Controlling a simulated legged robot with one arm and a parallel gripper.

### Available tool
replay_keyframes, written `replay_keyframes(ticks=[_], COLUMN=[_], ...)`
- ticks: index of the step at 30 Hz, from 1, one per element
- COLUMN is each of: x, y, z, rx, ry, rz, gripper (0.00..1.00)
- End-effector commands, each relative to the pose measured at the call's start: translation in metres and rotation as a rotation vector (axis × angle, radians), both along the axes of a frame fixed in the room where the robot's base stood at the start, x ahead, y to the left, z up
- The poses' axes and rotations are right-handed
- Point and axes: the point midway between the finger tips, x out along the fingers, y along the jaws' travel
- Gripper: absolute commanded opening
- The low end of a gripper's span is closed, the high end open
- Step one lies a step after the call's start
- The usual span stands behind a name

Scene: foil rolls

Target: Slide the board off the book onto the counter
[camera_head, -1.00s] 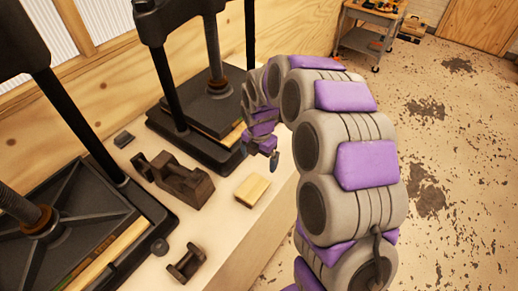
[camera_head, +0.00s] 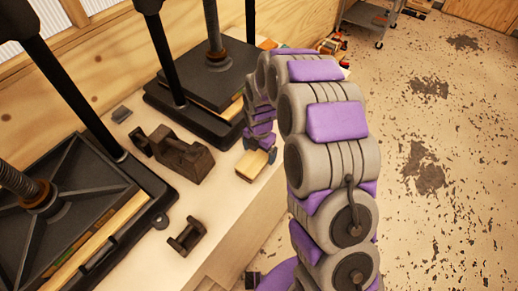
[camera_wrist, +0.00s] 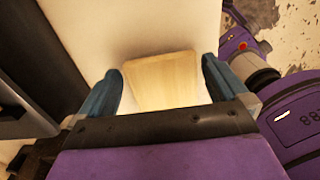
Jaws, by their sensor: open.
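A small pale wooden piece (camera_head: 250,168), which looks like the board, sits near the counter's right edge. I cannot tell whether a book lies under it. The white counter (camera_head: 222,205) is bare in front of it. My gripper (camera_head: 262,149) is at the far end of the piece and hides part of it. In the wrist view, my blue fingers (camera_wrist: 161,70) are open, one on each side of the pale board (camera_wrist: 160,78), with gaps on both sides. The gripper body hides the board's near end.
Black screw presses (camera_head: 75,205) and (camera_head: 205,85) stand to the left and behind, with pale wood edges showing under their plates. A dark metal tool (camera_head: 175,153) and a small dark spool-like piece (camera_head: 186,237) sit on the counter. The floor (camera_head: 430,130) lies right.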

Motion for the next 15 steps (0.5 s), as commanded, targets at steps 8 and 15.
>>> replay_keyframes(ticks=[8, 15], x=[0.0002, 0.0003], y=[0.0, 0.0], z=[0.0003, 0.0003], rx=[0.001, 0.001], ry=[-0.001, -0.001], rz=[0.0, 0.0], gripper=[0.85, 0.62])
